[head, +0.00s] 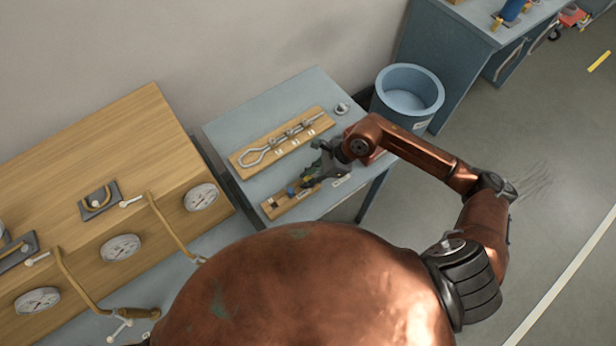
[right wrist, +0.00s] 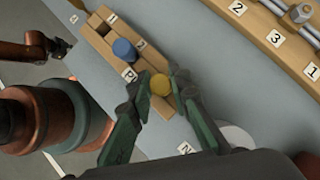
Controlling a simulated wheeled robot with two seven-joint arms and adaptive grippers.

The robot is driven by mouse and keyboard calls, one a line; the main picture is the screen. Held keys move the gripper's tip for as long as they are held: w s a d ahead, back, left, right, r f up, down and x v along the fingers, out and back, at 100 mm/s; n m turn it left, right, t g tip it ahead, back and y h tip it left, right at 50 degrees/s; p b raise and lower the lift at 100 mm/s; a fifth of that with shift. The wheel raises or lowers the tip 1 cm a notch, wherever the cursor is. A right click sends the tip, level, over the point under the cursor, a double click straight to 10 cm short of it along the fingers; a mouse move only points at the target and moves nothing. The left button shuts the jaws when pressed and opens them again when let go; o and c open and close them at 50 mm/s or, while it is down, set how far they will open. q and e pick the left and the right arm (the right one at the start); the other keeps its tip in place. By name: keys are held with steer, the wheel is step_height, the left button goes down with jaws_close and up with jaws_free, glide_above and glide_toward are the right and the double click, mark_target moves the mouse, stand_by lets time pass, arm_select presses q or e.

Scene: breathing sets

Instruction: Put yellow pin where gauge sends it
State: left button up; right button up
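The yellow pin (right wrist: 160,85) shows as a round top at the near end of a small wooden block (right wrist: 97,43) in the right wrist view. My right gripper (right wrist: 158,88) is open, with one finger on each side of the yellow pin; a narrow gap seems to remain. A blue pin (right wrist: 123,50) stands in the same block, beside the yellow one. In the head view my right gripper (head: 312,179) is low over the block (head: 272,207) and hides part of it. Round dial gauges (head: 201,196) (head: 120,247) (head: 37,300) sit on a wooden panel at left. Their readings are too small to tell.
A longer wooden board (head: 240,160) with a metal loop rod and number labels lies behind the block on the grey table (head: 290,95). A blue bin (head: 408,88) stands right of the table. Brown levers (head: 165,222) stick out from the panel.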

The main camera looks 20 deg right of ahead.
steer(key=o, duration=0.5)
steer(key=shift+c, duration=0.2)
steer(key=shift+d+r, duration=0.1)
steer(key=shift+r, duration=0.05)
steer(key=v, duration=1.1)
steer(key=shift+d+r, duration=0.15)
steer(key=shift+r, duration=0.2)
